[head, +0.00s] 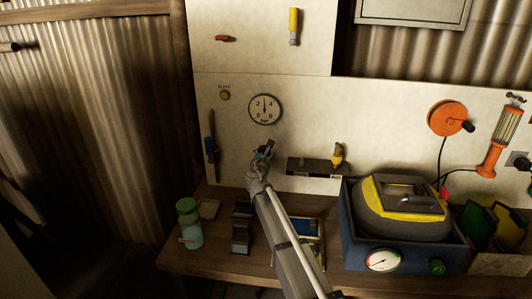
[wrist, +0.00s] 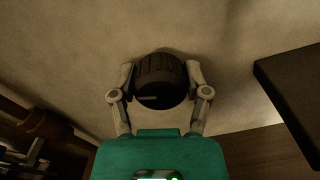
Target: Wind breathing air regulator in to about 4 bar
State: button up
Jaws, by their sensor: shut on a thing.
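A dark ribbed regulator knob (wrist: 160,78) stands out from the pale wall panel in the wrist view. My gripper (wrist: 160,86) has a finger on each side of the knob and is shut on it. A light line shows on the knob's dark end face. In the head view my gripper (head: 264,152) is at the panel below a round gauge and hides most of the knob. The gauge (head: 264,109) is white, numbered and marked "bar"; its dark needle appears to point straight up, near 4, though it is small.
A dark shelf (head: 318,167) with a yellow-topped item juts from the panel right of my gripper. A brass knob labelled BLEED (head: 224,95) is up left. On the bench (head: 180,262) stand a green bottle (head: 190,223) and a blue crate (head: 352,258) holding a yellow-and-grey helmet.

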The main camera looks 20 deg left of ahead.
jog(key=m, duration=0.7)
jog(key=shift+w+d, duration=0.1)
jog(key=shift+w, duration=0.05)
jog(key=m, duration=0.6)
jog(key=shift+f, duration=0.15)
jog(key=shift+m, duration=0.3)
jog(key=o, duration=1.1)
jog(key=shift+o, duration=0.2)
jog(key=v, duration=1.2)
jog(key=shift+d, duration=0.15)
